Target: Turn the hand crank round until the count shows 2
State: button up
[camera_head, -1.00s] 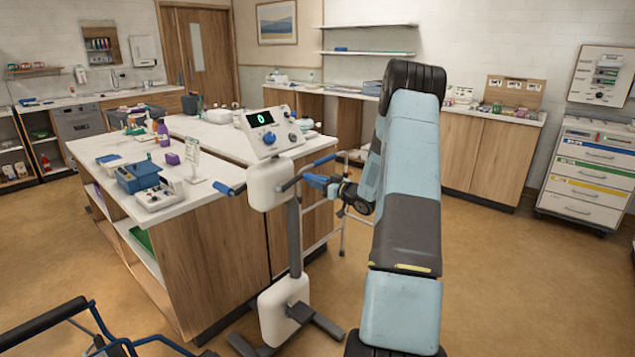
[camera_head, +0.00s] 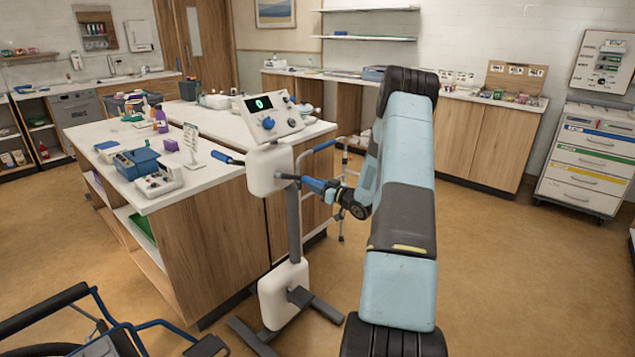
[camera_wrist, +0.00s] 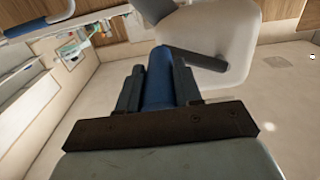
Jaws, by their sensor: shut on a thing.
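The hand crank machine stands on a grey post, with a white upper housing (camera_head: 268,172) and a tilted console (camera_head: 272,118) on top. The console's display (camera_head: 259,103) shows a green 0. One blue handle (camera_head: 227,158) sticks out left of the housing. My gripper (camera_head: 324,186) is at the housing's right side, shut on the other blue handle (camera_wrist: 158,82). In the wrist view that handle lies between my two fingers, and a dark crank arm (camera_wrist: 195,60) runs beside it to the white housing. My arm hides part of the area to the right.
A walking frame (camera_head: 336,178) with a blue grip stands just behind my gripper. A white-topped wooden island (camera_head: 215,215) is left of the machine. A wheelchair (camera_head: 95,325) is at the front left. Open floor lies to the right.

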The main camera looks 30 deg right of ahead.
jog(key=shift+s+a+f, duration=0.2)
jog(key=shift+a+f, duration=0.75)
jog(key=shift+f, duration=0.2)
jog(key=shift+s+a+f, duration=0.35)
jog(key=shift+a+f, duration=0.4)
jog(key=shift+a, duration=0.2)
jog(key=shift+s+a+f, duration=0.3)
jog(key=shift+a+f, duration=0.4)
jog(key=shift+a, duration=0.2)
jog(key=shift+a, duration=0.1)
jog(key=shift+s+a+f, duration=0.15)
jog(key=shift+s+a, duration=0.15)
jog(key=shift+a, duration=0.45)
jog(key=shift+s+a+f, duration=0.15)
jog(key=shift+s+a, duration=0.1)
jog(key=shift+a, duration=0.45)
jog(key=shift+s+a+f, duration=0.15)
jog(key=shift+s+a, duration=0.15)
jog(key=shift+a, duration=0.45)
jog(key=shift+a, duration=0.1)
